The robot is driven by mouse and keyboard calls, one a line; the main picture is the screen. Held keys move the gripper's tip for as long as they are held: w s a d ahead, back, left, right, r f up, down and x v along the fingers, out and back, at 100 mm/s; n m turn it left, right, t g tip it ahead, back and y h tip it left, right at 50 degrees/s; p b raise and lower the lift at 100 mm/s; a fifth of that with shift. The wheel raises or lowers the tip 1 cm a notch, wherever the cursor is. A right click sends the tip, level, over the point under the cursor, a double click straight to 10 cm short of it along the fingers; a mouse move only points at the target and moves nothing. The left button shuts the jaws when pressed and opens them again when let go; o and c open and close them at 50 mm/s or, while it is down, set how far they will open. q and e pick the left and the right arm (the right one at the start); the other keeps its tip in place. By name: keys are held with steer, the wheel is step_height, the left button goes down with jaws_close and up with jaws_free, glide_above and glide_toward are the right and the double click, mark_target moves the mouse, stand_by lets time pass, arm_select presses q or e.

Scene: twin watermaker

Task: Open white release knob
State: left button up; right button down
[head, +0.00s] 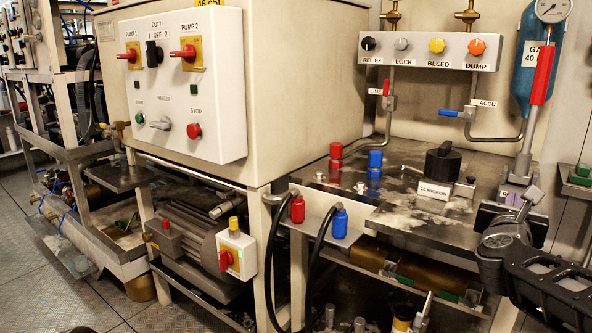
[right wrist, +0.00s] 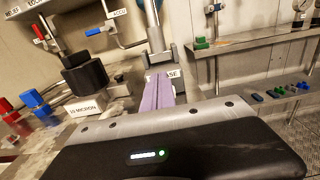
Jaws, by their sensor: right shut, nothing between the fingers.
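I cannot make out the white release knob in either view. A white label ending in "ASE" (right wrist: 172,76) shows in the right wrist view, partly covered by my purple fingers. My right gripper (right wrist: 157,92) is shut and empty, with its fingers in front of that label. In the head view my right gripper (head: 515,199) is at the right, over the right end of the dark bench top, near the foot of the grey post. Whatever lies directly behind the fingers is hidden. My left gripper is not in view.
A black knob (head: 442,162) with a "10 MICRON" label stands left of my right gripper. A blue cylinder (head: 537,65) and a red-sleeved lever (head: 543,76) rise behind it. A panel (head: 429,52) of coloured knobs is on the back wall. Red and blue fittings stand further left.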

steer(key=shift+b+v, duration=1)
steer(key=shift+v, duration=2)
steer(key=shift+r, duration=0.1)
